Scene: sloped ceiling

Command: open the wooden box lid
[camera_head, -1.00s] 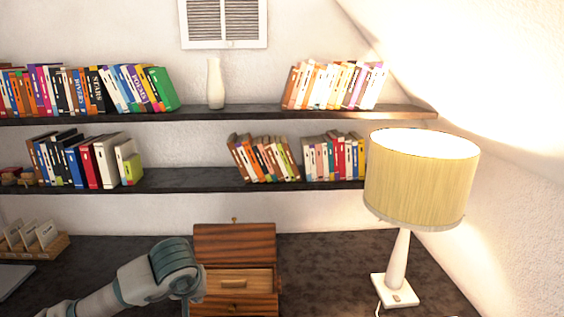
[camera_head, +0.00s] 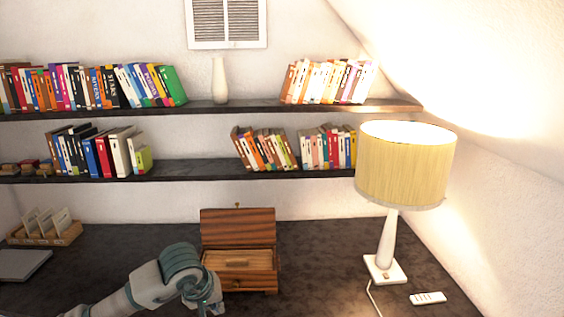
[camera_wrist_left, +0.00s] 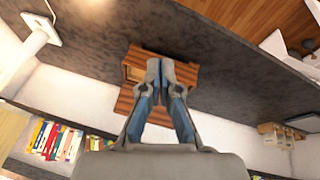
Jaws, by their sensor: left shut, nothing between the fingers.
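The wooden box (camera_head: 265,284) stands on the dark desktop in the head view, brown with a striped grain. Its lid (camera_head: 238,228) stands raised at the back, with a small knob at its top edge. A lighter section with a handle shows below the lid. My left gripper (camera_head: 207,300) is at the box's front left, shut and empty, and its arm overlaps the box's lower left corner. In the left wrist view the shut fingers (camera_wrist_left: 161,68) overlap the box (camera_wrist_left: 186,75), and the lid (camera_wrist_left: 124,101) shows beyond them. I cannot tell whether they touch. My right gripper is not in view.
A lamp (camera_head: 405,165) with a white base stands to the right, near a white remote (camera_head: 428,298). A card holder (camera_head: 45,235) and a grey flat object (camera_head: 22,264) lie left. Bookshelves (camera_head: 200,172) run above the desk.

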